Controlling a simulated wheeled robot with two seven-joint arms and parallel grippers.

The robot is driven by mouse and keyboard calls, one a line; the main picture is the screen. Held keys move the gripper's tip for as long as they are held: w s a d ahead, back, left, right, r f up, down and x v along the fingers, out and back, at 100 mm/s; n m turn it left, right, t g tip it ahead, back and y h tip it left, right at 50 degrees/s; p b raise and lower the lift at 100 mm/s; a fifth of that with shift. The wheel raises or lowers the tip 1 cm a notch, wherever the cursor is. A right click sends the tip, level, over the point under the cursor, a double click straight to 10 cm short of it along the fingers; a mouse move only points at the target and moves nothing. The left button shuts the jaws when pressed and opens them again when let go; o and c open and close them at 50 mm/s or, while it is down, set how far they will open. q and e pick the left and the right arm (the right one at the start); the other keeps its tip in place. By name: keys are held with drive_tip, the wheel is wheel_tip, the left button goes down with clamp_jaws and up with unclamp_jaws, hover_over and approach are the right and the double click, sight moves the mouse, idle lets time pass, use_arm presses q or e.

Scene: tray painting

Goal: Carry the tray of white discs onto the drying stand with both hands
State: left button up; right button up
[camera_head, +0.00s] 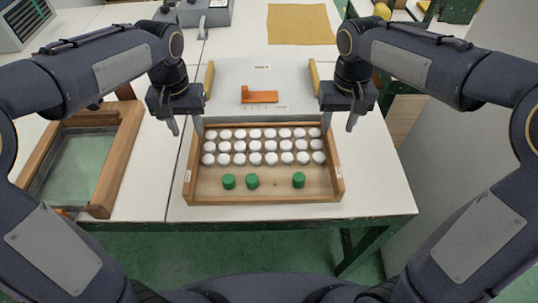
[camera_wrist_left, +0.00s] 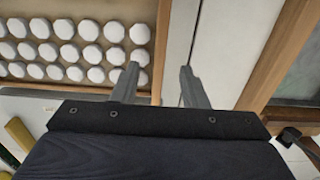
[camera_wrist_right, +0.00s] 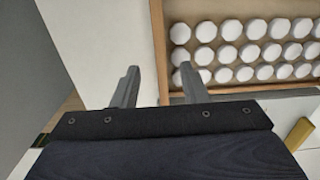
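The wooden tray (camera_head: 262,197) sits on the white table with rows of white discs (camera_head: 255,146) in its far part and 3 green cylinders (camera_head: 252,181) in its near part. The drying stand (camera_head: 290,76) looks to be the pale plate with wooden side rails just behind the tray. My left gripper (camera_head: 186,126) is open at the tray's far left corner; in the left wrist view its fingers (camera_wrist_left: 158,86) are apart near the side wall. My right gripper (camera_head: 342,122) is open at the far right corner; its fingers (camera_wrist_right: 160,85) also stand apart near the wall.
An orange block (camera_head: 259,95) lies on the pale plate. A wooden-framed glass panel (camera_head: 75,162) lies at the left. A yellow cloth (camera_head: 300,24) and a grey device (camera_head: 205,12) are at the back. The table's right edge is close to my right arm.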

sight(193, 147)
use_arm(q)
drive_tip(key=shift+a+r, duration=0.1)
use_arm(e)
drive_tip(key=shift+r, duration=0.1)
use_arm(q)
drive_tip(key=shift+f, duration=3.95)
use_arm(e)
drive_tip(key=shift+f, duration=3.95)
use_arm(q)
clamp_jaws()
use_arm(e)
clamp_jaws()
